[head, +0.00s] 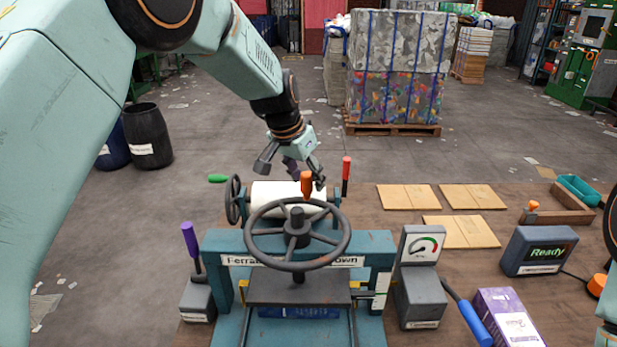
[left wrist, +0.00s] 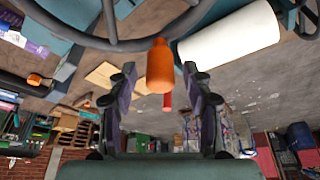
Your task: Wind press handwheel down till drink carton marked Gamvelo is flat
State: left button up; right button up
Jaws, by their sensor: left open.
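The press (head: 384,250) stands at the front middle of the bench in the head view. Its dark handwheel (head: 257,249) lies flat on top, with an upright orange knob (head: 307,185) on the far rim. My left gripper (head: 291,173) is open just beyond the knob. In the left wrist view the knob (left wrist: 160,66) shows between the spread fingers, without visible contact. Under the dark press plate (head: 268,288) a blue object (head: 298,313) shows as a narrow strip; its lettering is unreadable. A purple carton (head: 491,305) lies at the right, its label unreadable. My right gripper is not in view.
A white roll (head: 275,192) with a side crank wheel (head: 233,200) sits just behind the press. A red-handled lever (head: 346,170) stands close to my left gripper. A gauge (head: 421,243) and a "Ready" display box (head: 540,251) stand right. Flat cardboard pieces (head: 405,197) lie behind.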

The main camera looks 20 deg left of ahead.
pick_arm(q)
jog(key=shift+x, duration=0.85)
jog(key=shift+s+a+r, duration=0.2)
jog(key=shift+s+r, duration=0.3)
jog(key=shift+s, duration=0.2)
jog(key=shift+w+d+f, duration=0.2)
jog(key=shift+w+f, duration=0.3)
jog(key=shift+w, duration=0.3)
jog(key=c, duration=0.6)
jog(key=shift+s+a+r, duration=0.15)
jog(key=shift+s+r, duration=0.05)
jog(key=shift+s, duration=0.1)
grip_shut()
